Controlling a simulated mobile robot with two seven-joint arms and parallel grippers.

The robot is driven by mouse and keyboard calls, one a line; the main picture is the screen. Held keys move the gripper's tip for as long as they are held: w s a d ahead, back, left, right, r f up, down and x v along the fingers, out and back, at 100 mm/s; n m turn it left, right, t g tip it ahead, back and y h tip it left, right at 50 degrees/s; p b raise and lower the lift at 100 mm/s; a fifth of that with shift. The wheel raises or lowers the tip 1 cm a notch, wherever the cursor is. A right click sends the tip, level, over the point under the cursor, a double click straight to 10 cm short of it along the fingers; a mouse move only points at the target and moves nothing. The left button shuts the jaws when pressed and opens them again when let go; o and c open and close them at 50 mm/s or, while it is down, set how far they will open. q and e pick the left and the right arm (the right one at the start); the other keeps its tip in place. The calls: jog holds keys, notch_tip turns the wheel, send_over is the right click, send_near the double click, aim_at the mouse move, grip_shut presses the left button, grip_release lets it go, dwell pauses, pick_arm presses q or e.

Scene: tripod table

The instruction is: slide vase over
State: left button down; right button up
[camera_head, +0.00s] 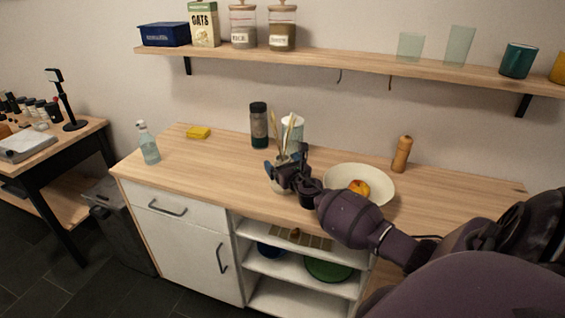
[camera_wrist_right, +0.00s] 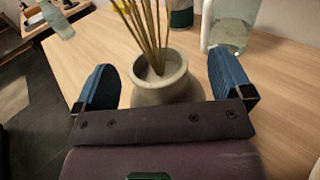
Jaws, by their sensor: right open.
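The vase is a small grey stone-like pot (camera_wrist_right: 160,84) with several thin tan sticks (camera_wrist_right: 147,32) standing in it. It stands upright on the wooden counter (camera_head: 220,165). In the head view its sticks (camera_head: 276,132) show, but my right gripper (camera_head: 286,161) hides much of the pot. In the right wrist view the blue finger pads of my right gripper (camera_wrist_right: 164,80) are spread on either side of the vase, with a gap at each side. The gripper is open and holds nothing. My left gripper is not in view.
A dark jar (camera_head: 259,126) and a clear glass container (camera_head: 292,132) stand behind the vase. A white bowl with fruit (camera_head: 376,180) is close on the right, near my right arm. A spray bottle (camera_head: 148,143) and yellow sponge (camera_head: 198,133) stand left; counter between them and the vase is clear.

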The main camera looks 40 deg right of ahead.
jog(key=p+v, duration=0.1)
jog(key=v, duration=0.9)
dwell(0.5)
